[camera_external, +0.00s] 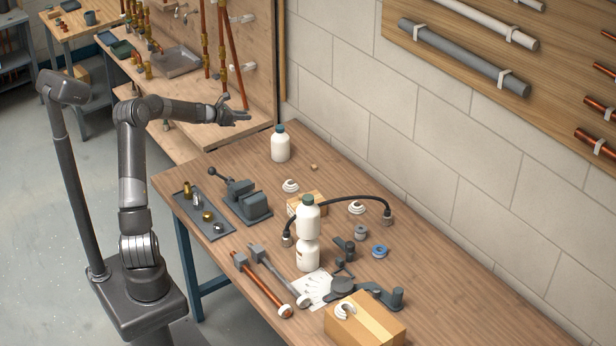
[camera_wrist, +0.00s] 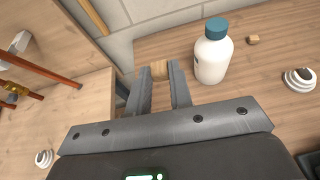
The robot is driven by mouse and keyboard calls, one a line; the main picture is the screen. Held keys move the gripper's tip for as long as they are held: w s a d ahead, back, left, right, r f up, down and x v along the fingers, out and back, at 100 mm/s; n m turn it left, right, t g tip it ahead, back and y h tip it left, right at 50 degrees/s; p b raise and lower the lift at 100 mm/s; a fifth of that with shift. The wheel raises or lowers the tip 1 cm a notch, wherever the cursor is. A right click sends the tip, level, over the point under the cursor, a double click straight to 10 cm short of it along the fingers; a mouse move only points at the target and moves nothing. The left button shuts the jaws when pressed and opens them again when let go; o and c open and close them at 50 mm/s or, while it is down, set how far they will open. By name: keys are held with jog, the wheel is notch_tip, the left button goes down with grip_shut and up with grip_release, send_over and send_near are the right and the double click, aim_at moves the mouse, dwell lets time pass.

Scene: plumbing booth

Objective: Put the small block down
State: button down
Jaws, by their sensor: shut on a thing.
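My gripper (camera_external: 240,116) is raised near the far left end of the workbench (camera_external: 420,262), with its fingers pointing right. In the wrist view my gripper (camera_wrist: 160,76) is shut on a small wooden block (camera_wrist: 159,67), held between the fingertips. I cannot make out this block in the external view. A second small wooden block (camera_external: 314,167) lies on the bench to the right of a white bottle with a teal cap (camera_external: 280,145). That block also shows in the wrist view (camera_wrist: 253,39), apart from my gripper.
The white bottle (camera_wrist: 213,55) stands upright just right of my fingers. A grey vise (camera_external: 246,203) and a tray of fittings (camera_external: 203,215) sit at the left end. A wooden board with copper pipes (camera_external: 222,55) rises behind my gripper. The bench's back right is clear.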

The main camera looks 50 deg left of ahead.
jog(key=w+d+r+m+g+h, duration=0.2)
jog(key=d+m+h, duration=0.4)
jog(key=d, duration=2)
jog(key=s+d+m+g+h, duration=0.2)
jog(key=s+d, duration=0.1)
jog(key=d, duration=0.6)
jog(key=s+d+m+g+h, duration=0.2)
jog(key=s+d+m, duration=0.15)
jog(key=d, duration=0.55)
jog(key=s+d+m+g+h, duration=0.15)
jog(key=s+d, duration=0.25)
jog(key=d, duration=0.5)
jog(key=shift+g, duration=0.25)
jog(key=w+a+f, duration=0.2)
jog(key=a, duration=0.1)
jog(key=w+a+f, duration=0.2)
jog(key=a, duration=0.1)
jog(key=w+a+f, duration=0.2)
jog(key=a+f, duration=0.1)
jog(key=shift+w+a, duration=0.2)
jog(key=shift+w, duration=0.2)
jog(key=shift+f, duration=2)
jog(key=shift+f, duration=0.1)
jog(key=c, duration=1.3)
grip_release()
